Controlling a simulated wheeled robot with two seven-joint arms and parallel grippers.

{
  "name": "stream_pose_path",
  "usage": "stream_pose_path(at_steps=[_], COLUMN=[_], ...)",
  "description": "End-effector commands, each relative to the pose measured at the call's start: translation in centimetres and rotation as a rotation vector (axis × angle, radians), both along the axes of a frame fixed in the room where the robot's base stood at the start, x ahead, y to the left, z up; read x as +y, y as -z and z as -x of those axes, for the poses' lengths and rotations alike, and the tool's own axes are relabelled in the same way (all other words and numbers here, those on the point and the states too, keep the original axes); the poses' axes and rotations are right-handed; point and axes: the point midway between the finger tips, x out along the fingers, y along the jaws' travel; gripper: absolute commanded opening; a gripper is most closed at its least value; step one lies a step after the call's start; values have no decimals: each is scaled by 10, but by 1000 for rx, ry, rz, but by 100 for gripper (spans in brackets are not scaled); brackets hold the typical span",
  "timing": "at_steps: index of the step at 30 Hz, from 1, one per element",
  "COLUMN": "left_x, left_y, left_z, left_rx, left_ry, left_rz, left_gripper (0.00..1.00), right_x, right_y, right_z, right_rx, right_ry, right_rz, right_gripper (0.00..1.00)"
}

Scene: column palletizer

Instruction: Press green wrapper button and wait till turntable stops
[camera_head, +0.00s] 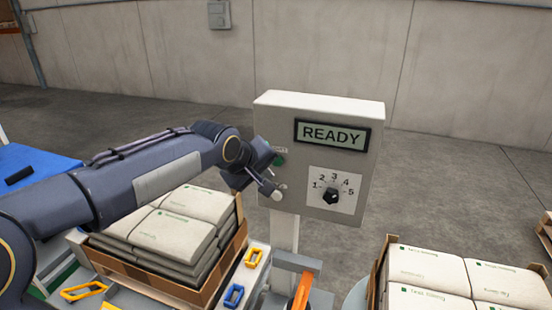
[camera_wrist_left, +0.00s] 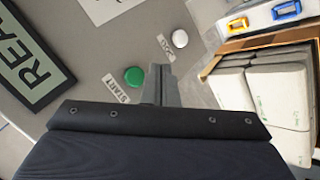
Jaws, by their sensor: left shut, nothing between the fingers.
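The control box (camera_head: 352,108) shows READY on its display (camera_head: 332,135). The green button (camera_head: 280,160), labelled START, is on the left of its face, partly beside my left gripper (camera_head: 268,184). In the left wrist view the green button (camera_wrist_left: 133,76) is fully visible, just left of my shut, empty fingertips (camera_wrist_left: 160,74). The fingertips are between the two buttons; contact with the panel cannot be told. The turntable is not clearly identifiable. My right gripper is not in view.
A dial (camera_head: 331,196) numbered 1 to 5 is on the box. A cardboard tray (camera_head: 228,255) of stacked sacks stands below my left arm. More sacks (camera_head: 430,268) are at lower right. Yellow and blue handles (camera_head: 234,296) are at the front. The floor behind is clear.

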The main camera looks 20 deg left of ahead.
Motion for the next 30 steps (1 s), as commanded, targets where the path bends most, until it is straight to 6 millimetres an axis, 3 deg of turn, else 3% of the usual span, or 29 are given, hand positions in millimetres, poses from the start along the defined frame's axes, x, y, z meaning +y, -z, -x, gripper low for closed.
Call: stream_pose_path(at_steps=[9,30], left_x=[2,2], left_y=[-1,0], left_z=[-25,-26], left_rx=[-1,-1], left_ry=[-1,0], left_rz=[-1,0], left_gripper=[0,0], right_x=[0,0], right_y=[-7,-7], right_z=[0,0], right_rx=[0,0], right_ry=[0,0], right_rz=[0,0], right_gripper=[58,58])
